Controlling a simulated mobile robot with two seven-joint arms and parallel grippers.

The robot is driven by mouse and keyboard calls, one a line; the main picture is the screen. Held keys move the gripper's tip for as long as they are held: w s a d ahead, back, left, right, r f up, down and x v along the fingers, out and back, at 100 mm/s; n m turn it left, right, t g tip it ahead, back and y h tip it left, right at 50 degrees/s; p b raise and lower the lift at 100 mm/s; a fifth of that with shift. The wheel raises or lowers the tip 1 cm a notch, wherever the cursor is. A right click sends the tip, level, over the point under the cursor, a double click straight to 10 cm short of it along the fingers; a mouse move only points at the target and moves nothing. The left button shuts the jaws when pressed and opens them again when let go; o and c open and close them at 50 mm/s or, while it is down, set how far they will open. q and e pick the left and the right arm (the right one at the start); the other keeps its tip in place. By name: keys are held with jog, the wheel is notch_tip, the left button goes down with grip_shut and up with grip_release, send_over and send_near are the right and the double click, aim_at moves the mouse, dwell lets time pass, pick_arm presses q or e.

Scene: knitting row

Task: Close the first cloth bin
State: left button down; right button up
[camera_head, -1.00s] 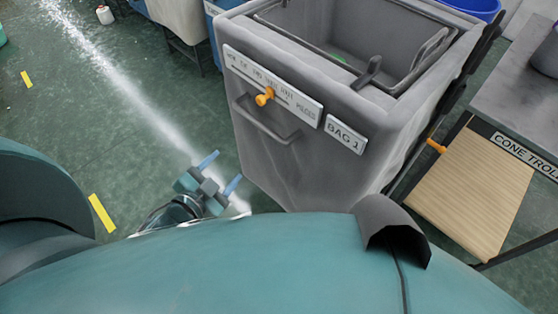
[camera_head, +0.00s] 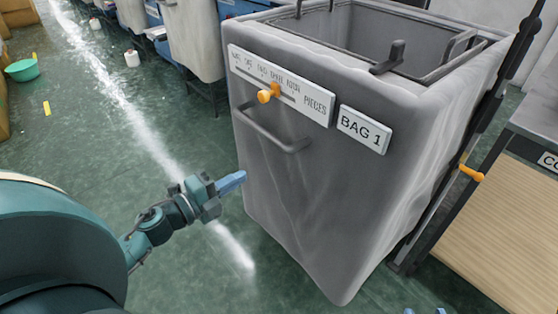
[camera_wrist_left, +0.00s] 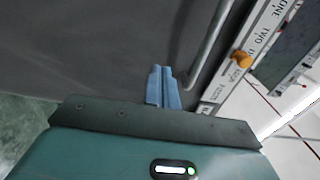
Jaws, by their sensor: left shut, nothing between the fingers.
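The grey cloth bin (camera_head: 290,190) has a BAG 1 label (camera_head: 364,129) on its front, and its top is open. A bar handle (camera_head: 270,132) crosses the front below a counter plate with an orange knob (camera_head: 268,94). My left gripper (camera_head: 240,178) is shut and empty, at the left front side of the bin below the handle. In the left wrist view its closed blue fingers (camera_wrist_left: 163,88) point at the grey bin face (camera_wrist_left: 100,45), beside the handle (camera_wrist_left: 210,45). Only the blue fingertips of my right gripper (camera_head: 425,311) show at the bottom edge, apart.
A trolley with a wooden shelf (camera_head: 500,245) stands close to the right of the bin. A dark post with an orange knob (camera_head: 472,173) runs along the bin's right side. Other bins (camera_head: 195,35) stand behind.

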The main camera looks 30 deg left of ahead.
aim_at(276, 157)
pick_arm(q)
jog(key=x, duration=1.2)
pick_arm(e)
jog(key=shift+w, duration=0.1)
